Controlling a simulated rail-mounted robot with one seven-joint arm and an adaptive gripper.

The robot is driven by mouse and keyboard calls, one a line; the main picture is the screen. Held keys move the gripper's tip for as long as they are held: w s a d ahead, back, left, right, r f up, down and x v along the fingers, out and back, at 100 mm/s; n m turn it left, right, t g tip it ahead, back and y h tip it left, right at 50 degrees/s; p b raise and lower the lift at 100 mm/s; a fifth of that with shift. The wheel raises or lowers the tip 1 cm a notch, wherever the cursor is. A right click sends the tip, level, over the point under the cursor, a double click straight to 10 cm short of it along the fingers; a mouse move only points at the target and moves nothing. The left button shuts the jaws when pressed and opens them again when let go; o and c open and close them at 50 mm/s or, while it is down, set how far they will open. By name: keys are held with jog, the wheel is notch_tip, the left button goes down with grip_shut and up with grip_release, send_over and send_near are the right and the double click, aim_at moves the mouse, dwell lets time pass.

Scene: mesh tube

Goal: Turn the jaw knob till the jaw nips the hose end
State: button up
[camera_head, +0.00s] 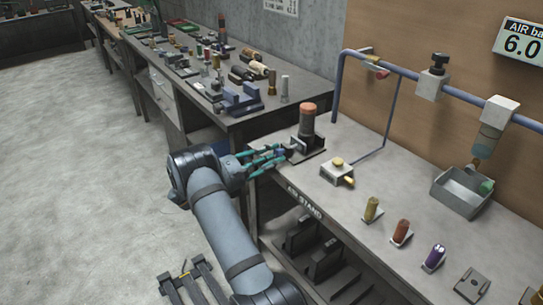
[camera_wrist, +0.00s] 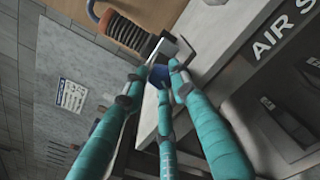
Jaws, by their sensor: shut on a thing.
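The jaw fixture (camera_head: 316,141) is a dark base with grey metal blocks at the left end of the air stand bench. The dark blue jaw knob (camera_wrist: 158,75) lies between my teal fingertips. My gripper (camera_head: 282,153) reaches in from the left at the bench edge, its fingers shut on the knob; it also shows in the wrist view (camera_wrist: 157,79). The fingers partly hide the knob. I cannot tell whether jaw and hose end touch.
A small valve block (camera_head: 338,171) sits right of the fixture, with a blue pipe (camera_head: 387,112) behind it. Colored cylinders (camera_head: 401,232) stand along the bench front. A grey bin (camera_head: 459,192) is at the right. A cluttered bench (camera_head: 262,122) stands behind my gripper.

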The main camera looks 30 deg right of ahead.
grip_shut()
jog(key=shift+m+b, duration=0.4)
jog(key=shift+m, duration=0.2)
jog(key=shift+m+b, duration=1)
jog(key=shift+m, duration=0.2)
jog(key=shift+s+m+b, duration=0.1)
jog(key=shift+m+b, duration=0.85)
jog(key=shift+m, duration=0.45)
jog(key=o, duration=0.6)
grip_release()
jog(key=shift+s+r, duration=0.1)
